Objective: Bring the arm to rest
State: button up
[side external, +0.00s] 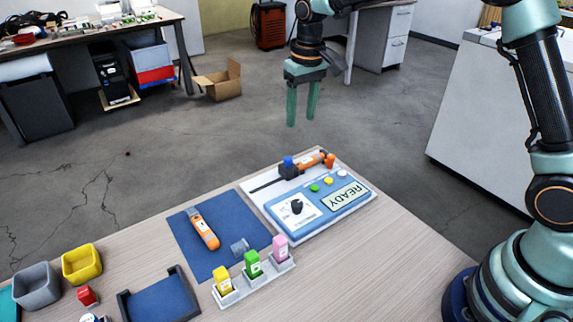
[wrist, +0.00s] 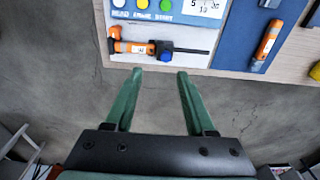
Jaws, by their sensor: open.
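My gripper (side external: 302,105) hangs above and beyond the far edge of the table, with its two green fingers apart and nothing between them. In the wrist view the fingers (wrist: 157,75) point toward the panel's edge and are open and empty. Below and in front of it in the side view is a panel device (side external: 308,198) with a blue face, a dark knob, coloured buttons and a display reading READY. An orange and black slider mechanism with a blue knob (side external: 288,161) lies along the panel's far side. It also shows in the wrist view (wrist: 164,50).
A blue mat (side external: 190,245) holds an orange handheld tool (side external: 204,229) and a small grey cylinder (side external: 239,247). A rack (side external: 230,296) holds yellow, green and pink pieces. Grey (side external: 36,288) and yellow (side external: 82,264) bins stand at the left. The air around my gripper is clear.

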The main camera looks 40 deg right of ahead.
jog(key=s+d+r+t, duration=0.35)
jog(key=s+r, duration=0.55)
jog(key=s, duration=0.3)
jog(key=s+d+f+t, duration=0.1)
jog(key=s+d, duration=0.1)
jog(key=s, duration=0.7)
jog(key=shift+s+f, duration=0.15)
jog(key=shift+f, duration=0.25)
